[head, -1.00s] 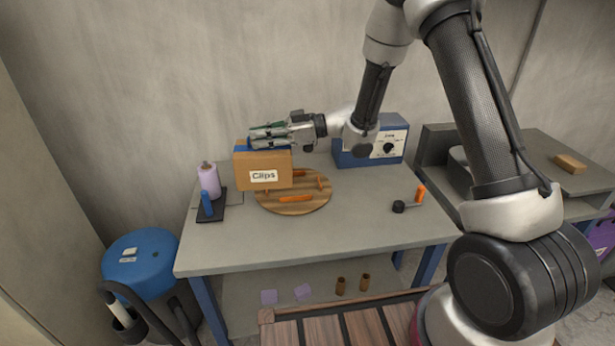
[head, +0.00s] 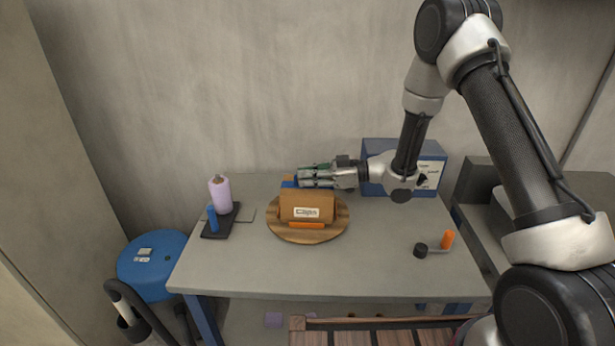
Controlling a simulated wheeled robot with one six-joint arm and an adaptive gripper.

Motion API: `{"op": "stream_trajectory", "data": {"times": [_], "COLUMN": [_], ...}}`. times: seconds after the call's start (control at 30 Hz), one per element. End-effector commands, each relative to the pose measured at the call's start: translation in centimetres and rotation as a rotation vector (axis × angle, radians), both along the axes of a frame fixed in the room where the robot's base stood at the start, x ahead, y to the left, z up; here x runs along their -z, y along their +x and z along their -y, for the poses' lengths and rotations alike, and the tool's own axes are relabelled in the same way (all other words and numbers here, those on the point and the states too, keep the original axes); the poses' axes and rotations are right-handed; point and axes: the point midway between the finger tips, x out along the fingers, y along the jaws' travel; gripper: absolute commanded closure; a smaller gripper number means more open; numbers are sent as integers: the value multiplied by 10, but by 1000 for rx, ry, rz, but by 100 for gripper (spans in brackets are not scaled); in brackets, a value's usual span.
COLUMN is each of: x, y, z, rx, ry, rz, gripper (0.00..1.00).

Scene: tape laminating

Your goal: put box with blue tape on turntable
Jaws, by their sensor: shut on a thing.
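The box (head: 307,204) is brown cardboard with a white "Clips" label on its front and blue tape (head: 289,182) at its upper left edge. It is over the round wooden turntable (head: 275,228), with its lower edge close to the board; I cannot tell if it touches. An orange bar (head: 306,225) on the turntable shows in front of the box. My gripper (head: 308,178) reaches in from the right and is shut on the box at its top back edge.
A purple roll (head: 220,194) and a blue cylinder (head: 212,217) stand on a black plate at the table's left. A blue device (head: 380,155) stands behind my arm. An orange-handled crank (head: 447,240) is at the right. The table front (head: 300,272) is clear.

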Motion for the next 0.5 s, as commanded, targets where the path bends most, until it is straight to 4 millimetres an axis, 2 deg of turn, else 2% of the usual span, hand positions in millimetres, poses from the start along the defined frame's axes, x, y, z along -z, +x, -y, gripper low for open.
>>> {"op": "stream_trajectory", "data": {"times": [0.17, 0.2, 0.3, 0.5], "x": [0, 2, 2, 1], "y": [0, 0, 0, 0], "z": [0, 0, 0, 0], "rx": [0, 0, 0, 0], "ry": [1, 0, 0, 0], "rz": [0, -1, -1, 0], "gripper": [100, 90, 72, 70]}}
